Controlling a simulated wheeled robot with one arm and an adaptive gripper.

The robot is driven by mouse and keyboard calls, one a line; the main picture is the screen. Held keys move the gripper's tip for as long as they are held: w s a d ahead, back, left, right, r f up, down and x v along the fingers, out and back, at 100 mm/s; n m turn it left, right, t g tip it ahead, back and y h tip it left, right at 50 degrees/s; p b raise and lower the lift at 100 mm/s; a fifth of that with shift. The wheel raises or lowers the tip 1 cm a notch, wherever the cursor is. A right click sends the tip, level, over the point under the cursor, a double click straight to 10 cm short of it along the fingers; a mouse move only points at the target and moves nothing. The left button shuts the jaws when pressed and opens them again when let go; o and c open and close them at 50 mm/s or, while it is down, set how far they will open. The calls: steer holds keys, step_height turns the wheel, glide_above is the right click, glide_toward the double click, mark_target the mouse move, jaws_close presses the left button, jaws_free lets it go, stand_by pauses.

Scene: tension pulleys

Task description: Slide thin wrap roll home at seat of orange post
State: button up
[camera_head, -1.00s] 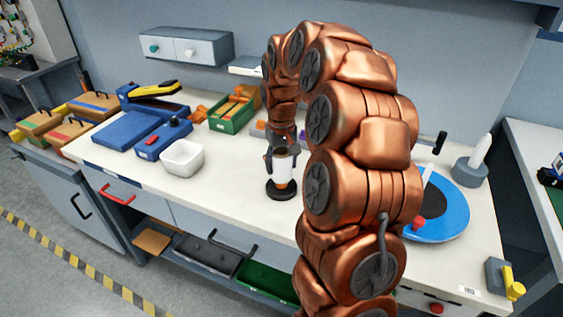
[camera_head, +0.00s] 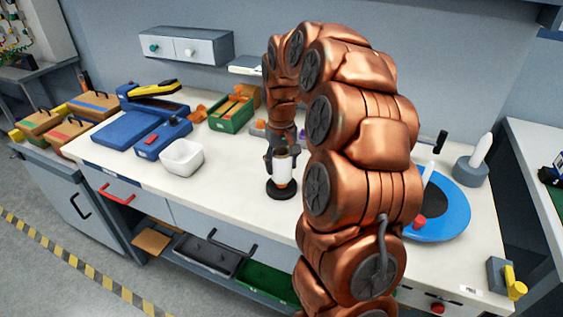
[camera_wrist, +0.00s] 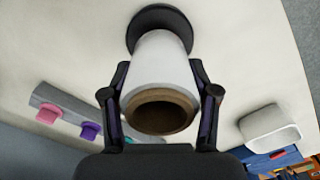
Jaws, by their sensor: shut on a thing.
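The thin wrap roll is white with a brown cardboard core (camera_wrist: 160,112). It also shows upright in the head view (camera_head: 283,170). My gripper (camera_head: 282,157) is shut on it, with one dark finger on each side, as the wrist view also shows (camera_wrist: 160,78). A little of the orange post (camera_head: 281,185) shows below the roll, above its round black base (camera_head: 282,193). The base also shows in the wrist view (camera_wrist: 158,17). The roll is around or directly over the post, with a small gap above the base. The post's top is hidden.
A white bowl (camera_head: 182,158) stands to the left on the bench. A blue turntable (camera_head: 447,212) is to the right, partly behind my arm. A green bin (camera_head: 231,117) and a blue sealing tool (camera_head: 140,133) stand further back. The bench around the base is clear.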

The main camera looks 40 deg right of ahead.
steer(key=shift+f+b, duration=0.45)
steer(key=shift+f, duration=0.65)
steer(key=o, duration=1.3)
step_height(320, 180, up, 10)
steer(key=shift+w+r, duration=0.1)
steer(key=shift+r, duration=0.9)
